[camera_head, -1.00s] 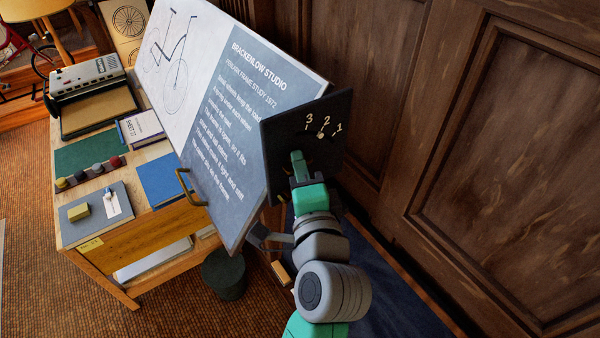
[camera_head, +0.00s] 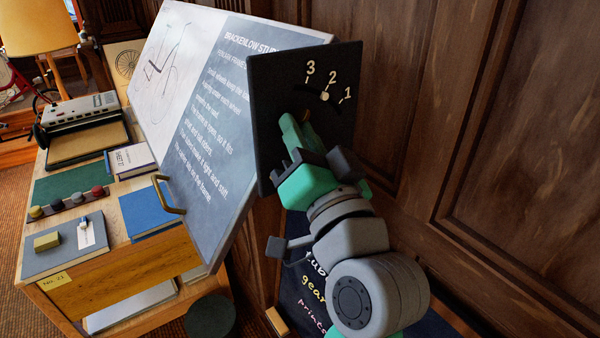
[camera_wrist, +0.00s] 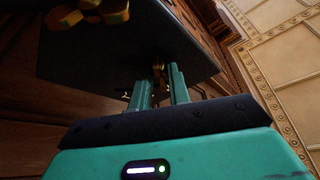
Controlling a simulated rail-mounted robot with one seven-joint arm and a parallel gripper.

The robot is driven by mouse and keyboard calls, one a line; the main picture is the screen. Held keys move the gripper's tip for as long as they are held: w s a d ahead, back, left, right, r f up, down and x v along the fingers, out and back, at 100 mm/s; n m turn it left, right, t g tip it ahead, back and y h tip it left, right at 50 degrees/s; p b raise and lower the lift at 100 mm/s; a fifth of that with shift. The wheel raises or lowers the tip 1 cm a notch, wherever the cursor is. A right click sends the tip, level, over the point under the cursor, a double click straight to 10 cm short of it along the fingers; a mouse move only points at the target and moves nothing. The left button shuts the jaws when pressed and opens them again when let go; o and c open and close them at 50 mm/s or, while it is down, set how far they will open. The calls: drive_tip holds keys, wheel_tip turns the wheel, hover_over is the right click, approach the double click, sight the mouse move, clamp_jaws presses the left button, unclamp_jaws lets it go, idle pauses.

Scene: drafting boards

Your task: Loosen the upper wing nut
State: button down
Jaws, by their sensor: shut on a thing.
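A black plate (camera_head: 345,63) stands upright at the right edge of the tilted drawing board, with a pale 3-2-1 scale and a cream dot close to the 2. My gripper (camera_wrist: 160,84) reaches the plate's face. Its green fingers are shut on a small brass piece (camera_wrist: 158,69), apparently a wing nut; it is mostly hidden, and I cannot tell its turn. A little brass also shows by the fingertips in the head view (camera_head: 307,115). A larger lobed brass part (camera_wrist: 85,12) sits on the dark surface at the wrist view's upper left, apart from my fingers.
The drawing board (camera_head: 205,125) leans left of the plate, with a brass handle (camera_head: 165,195) at its edge. A wooden desk (camera_head: 110,262) with books and a typewriter-like machine (camera_head: 80,115) stands left. A panelled wall (camera_head: 480,150) rises close on the right. A dark round stool (camera_head: 210,317) is below.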

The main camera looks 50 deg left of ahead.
drive_tip(key=shift+w+d+r+n+g+y+b, duration=0.15)
drive_tip(key=shift+n+g+b, duration=1.85)
drive_tip(key=shift+n, duration=1.65)
drive_tip(key=shift+w+a+f+n+g+y+b, duration=0.1)
drive_tip(key=shift+n+g+y+b, duration=0.1)
drive_tip(key=shift+n+g+b, duration=2.65)
drive_tip(key=shift+w+d+r+n+g+y+b, duration=0.15)
drive_tip(key=shift+n+g+b, duration=0.4)
drive_tip(key=shift+n+b, duration=2.6)
drive_tip(key=n+p, duration=0.3)
drive_tip(key=shift+a+f, duration=0.1)
drive_tip(key=c, duration=1.3)
unclamp_jaws()
